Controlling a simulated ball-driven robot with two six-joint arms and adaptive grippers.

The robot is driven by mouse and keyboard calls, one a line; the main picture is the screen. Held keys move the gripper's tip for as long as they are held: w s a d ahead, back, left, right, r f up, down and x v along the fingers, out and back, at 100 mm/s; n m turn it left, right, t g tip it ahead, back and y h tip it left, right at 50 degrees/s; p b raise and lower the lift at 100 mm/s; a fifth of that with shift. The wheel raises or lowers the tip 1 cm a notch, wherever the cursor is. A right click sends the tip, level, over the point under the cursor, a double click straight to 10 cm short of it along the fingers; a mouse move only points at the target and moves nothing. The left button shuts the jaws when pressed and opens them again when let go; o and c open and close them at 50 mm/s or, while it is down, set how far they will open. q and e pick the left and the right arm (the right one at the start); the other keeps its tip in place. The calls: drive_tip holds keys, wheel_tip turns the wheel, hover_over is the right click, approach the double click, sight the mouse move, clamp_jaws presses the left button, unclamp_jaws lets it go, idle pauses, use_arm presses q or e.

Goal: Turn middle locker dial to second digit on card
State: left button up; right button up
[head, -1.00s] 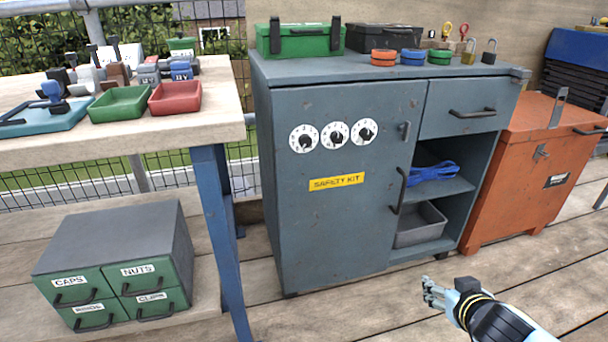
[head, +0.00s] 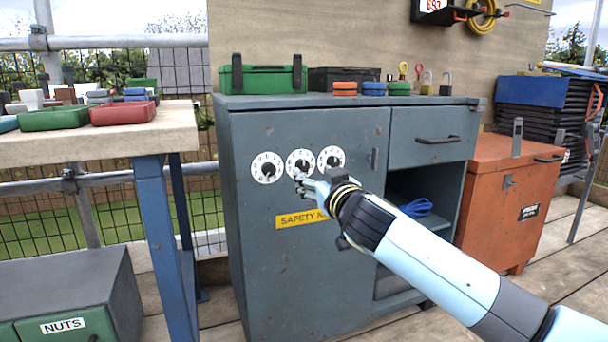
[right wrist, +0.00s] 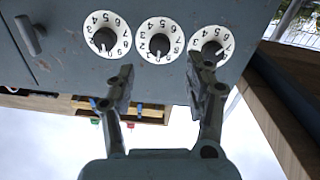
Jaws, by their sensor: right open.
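The grey-blue locker (head: 265,265) has a row of three white numbered dials with black knobs on its door. The middle dial (head: 300,157) is between the left dial (head: 267,167) and the right dial (head: 331,158). My right gripper (head: 305,182) is just below and in front of the middle dial. In the right wrist view the picture is upside down; the open fingers of my right gripper (right wrist: 160,77) straddle the line of the middle dial (right wrist: 160,40), with no grip on its knob. A partly cut-off white card (head: 432,5) with red characters hangs above; I cannot read it surely. My left gripper is out of view.
A yellow safety kit label (head: 295,220) is below the dials, partly behind my right arm. A green case (head: 262,78) and padlocks (head: 427,83) stand on the locker top. A workbench (head: 125,137) is at left and an orange chest (head: 500,190) at right.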

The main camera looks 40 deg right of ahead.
sight(304, 167)
drive_tip(key=x, duration=0.5)
drive_tip(key=shift+f+b, duration=0.15)
drive_tip(key=shift+b, duration=0.25)
drive_tip(key=shift+w+d, duration=0.1)
drive_tip(key=shift+w, duration=0.45)
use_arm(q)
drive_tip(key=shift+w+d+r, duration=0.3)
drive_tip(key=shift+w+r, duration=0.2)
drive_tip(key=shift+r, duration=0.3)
use_arm(e)
drive_tip(key=shift+w, duration=0.1)
clamp_jaws()
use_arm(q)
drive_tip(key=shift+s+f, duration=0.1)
